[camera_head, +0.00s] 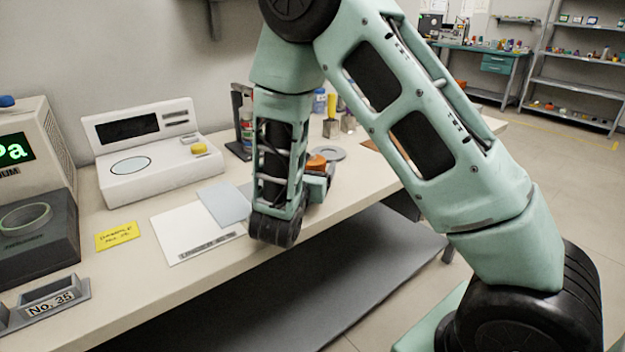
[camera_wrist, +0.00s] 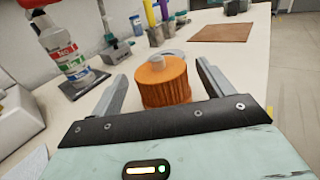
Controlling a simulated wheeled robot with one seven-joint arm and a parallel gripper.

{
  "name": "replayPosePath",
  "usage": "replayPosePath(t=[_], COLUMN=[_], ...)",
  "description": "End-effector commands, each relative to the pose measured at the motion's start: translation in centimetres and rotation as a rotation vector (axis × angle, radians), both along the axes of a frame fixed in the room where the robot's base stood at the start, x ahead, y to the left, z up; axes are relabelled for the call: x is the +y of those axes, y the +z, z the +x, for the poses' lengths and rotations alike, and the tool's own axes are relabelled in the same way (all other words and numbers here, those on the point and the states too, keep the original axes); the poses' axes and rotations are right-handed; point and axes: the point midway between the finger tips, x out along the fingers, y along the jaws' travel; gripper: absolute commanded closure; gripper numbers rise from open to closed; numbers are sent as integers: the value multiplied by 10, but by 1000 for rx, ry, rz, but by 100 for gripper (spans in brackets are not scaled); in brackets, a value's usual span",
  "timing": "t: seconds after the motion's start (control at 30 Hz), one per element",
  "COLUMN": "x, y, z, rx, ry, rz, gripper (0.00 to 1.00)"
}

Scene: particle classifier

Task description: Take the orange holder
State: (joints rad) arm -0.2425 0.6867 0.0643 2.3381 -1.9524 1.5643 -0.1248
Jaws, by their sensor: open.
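The orange holder (camera_wrist: 163,82) is a round, ribbed orange piece with a small pale knob on top. It stands upright on the bench, between the two fingers of my gripper (camera_wrist: 162,88) in the wrist view. The fingers are apart, with a visible gap on each side of the holder. In the head view only a bit of the orange holder (camera_head: 317,162) shows beside my wrist, which hides the rest. My gripper (camera_head: 322,178) is low over the bench there, mostly hidden by my arm.
A spray bottle (camera_wrist: 62,50) on a dark stand is at the left, close to the left finger. A brown board (camera_wrist: 222,32) lies further back. A white scale (camera_head: 150,152) is at the left.

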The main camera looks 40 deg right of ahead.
Motion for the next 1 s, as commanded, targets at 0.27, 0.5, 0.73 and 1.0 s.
replayPosePath(t=[0.27,0.5,0.73,1.0], x=[-28,-29,-29,-29], y=[2,2,2,4], z=[20,21,21,21], rx=[-2,-1,-1,-4], ry=[-2,-1,-1,-1], rz=[0,0,0,-2], gripper=[20,20,81,90])
